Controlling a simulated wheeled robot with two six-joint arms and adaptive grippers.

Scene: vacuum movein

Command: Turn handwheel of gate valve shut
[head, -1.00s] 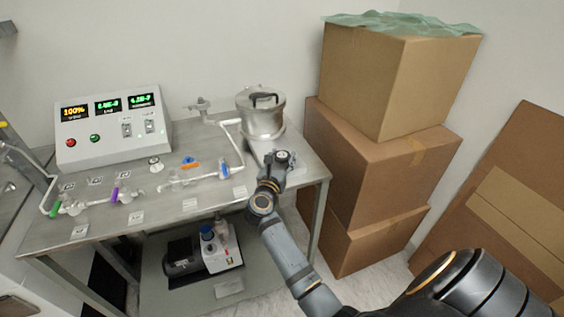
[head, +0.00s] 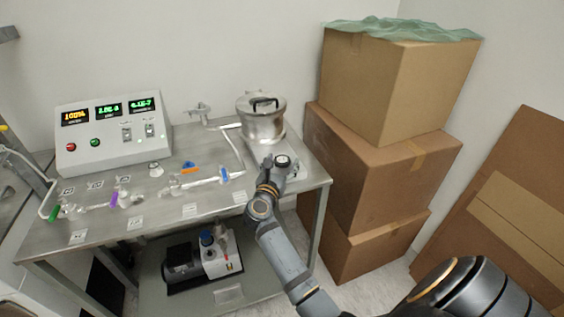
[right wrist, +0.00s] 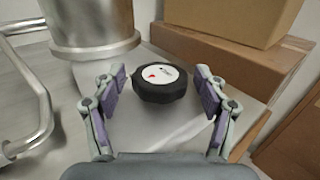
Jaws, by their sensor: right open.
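The handwheel (right wrist: 160,80) is a black knob with a white disc on top carrying a small red mark. In the right wrist view it sits at the centre, just beyond and between my right gripper's open fingers (right wrist: 160,97). The fingers stand apart on either side, with a visible gap to it. In the head view the handwheel (head: 283,161) shows at the table's right end, in front of the steel chamber, with my right gripper (head: 276,171) close to it. The valve body is mostly hidden. My left gripper is out of view.
The steel chamber (head: 262,122) stands right behind the handwheel. Glass tubing with coloured stopcocks (head: 190,168) and a control box (head: 113,132) occupy the table (head: 160,222) to the left. Stacked cardboard boxes (head: 380,160) stand close on the right. A pump (head: 203,257) sits below.

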